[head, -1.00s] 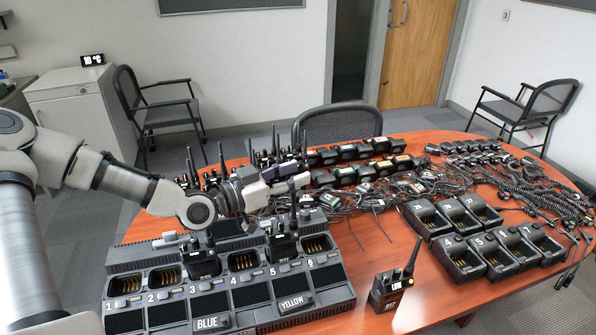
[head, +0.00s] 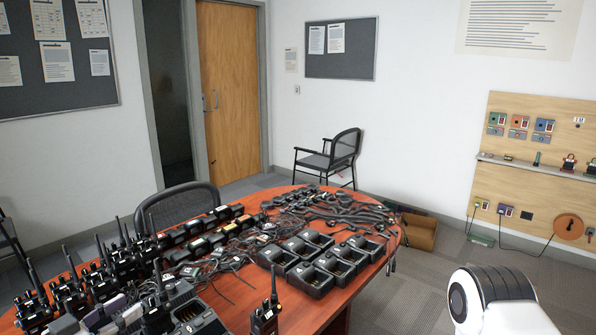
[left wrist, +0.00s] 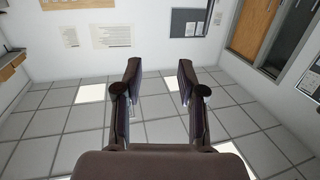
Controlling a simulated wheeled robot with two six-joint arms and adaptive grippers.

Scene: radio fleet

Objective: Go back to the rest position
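My left gripper (head: 115,312) shows in part at the lower left of the head view, in front of the radios at the table's near left. In the left wrist view, its two dark fingers (left wrist: 160,75) stand well apart with nothing between them. Beyond them are a ceiling of square tiles, white wall and a door. A white and dark link of my own arm (head: 490,300) shows at the lower right of the head view. My right gripper is out of view.
The wooden table (head: 350,292) carries several upright radios (head: 68,295), chargers (head: 312,278), cables and one radio (head: 265,318) near its front edge. A chair (head: 178,205) stands behind it. Open carpet lies to its right, before a wooden wall panel (head: 530,180).

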